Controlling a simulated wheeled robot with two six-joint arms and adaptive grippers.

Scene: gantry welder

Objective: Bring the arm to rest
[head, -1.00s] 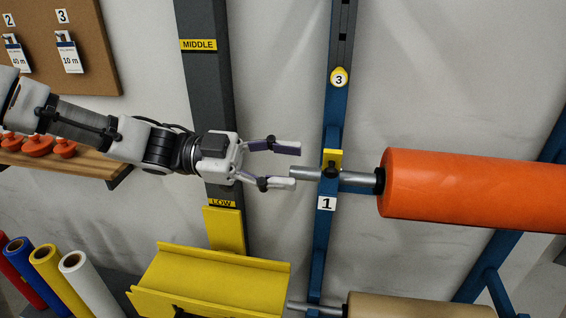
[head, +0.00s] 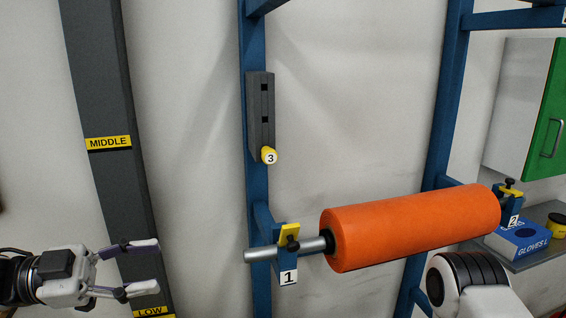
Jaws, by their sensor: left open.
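My left gripper (head: 143,268) is at the lower left in the head view. Its two fingers are apart with nothing between them, in front of the dark grey post near its LOW label. The orange roll (head: 415,227) rests on a metal bar (head: 262,254) held by the blue rack, to the right of the gripper and apart from it. A white and black link of my right arm (head: 470,288) shows at the lower right; my right gripper is out of view.
The grey post (head: 100,100) carries a MIDDLE label. A green-doored cabinet (head: 545,130) and a blue gloves box (head: 522,240) are at the right.

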